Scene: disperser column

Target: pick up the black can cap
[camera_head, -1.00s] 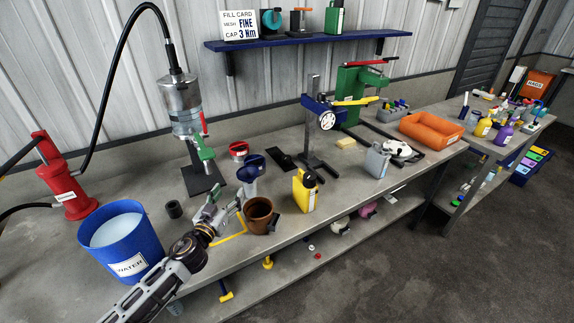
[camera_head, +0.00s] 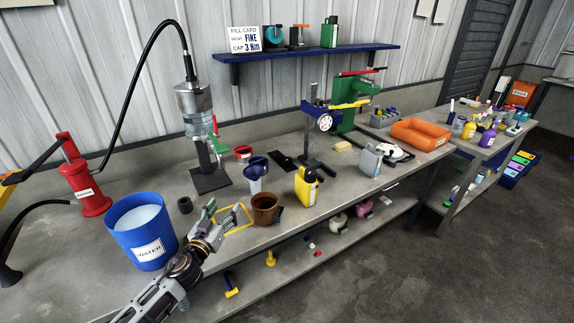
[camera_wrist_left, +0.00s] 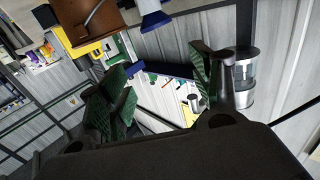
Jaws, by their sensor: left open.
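The yellow can (camera_head: 306,190) stands on the bench with a dark cap (camera_head: 309,174) at its top. A short black cylinder (camera_head: 185,205) stands alone near the blue water bucket; I cannot tell which of these the task's cap is. My left gripper (camera_head: 218,215) is open and empty above the front of the bench, left of the brown pot (camera_head: 265,208) and apart from both black pieces. In the left wrist view its green-padded fingers (camera_wrist_left: 160,88) are spread, with the brown pot (camera_wrist_left: 88,20) and yellow can (camera_wrist_left: 75,48) beyond. My right gripper is not seen.
The blue water bucket (camera_head: 140,232) stands left of my gripper. A yellow outline (camera_head: 235,217) lies on the bench beside it. A blue funnel (camera_head: 256,172) and the disperser stand (camera_head: 211,180) are behind. An orange bin (camera_head: 420,134) is farther right.

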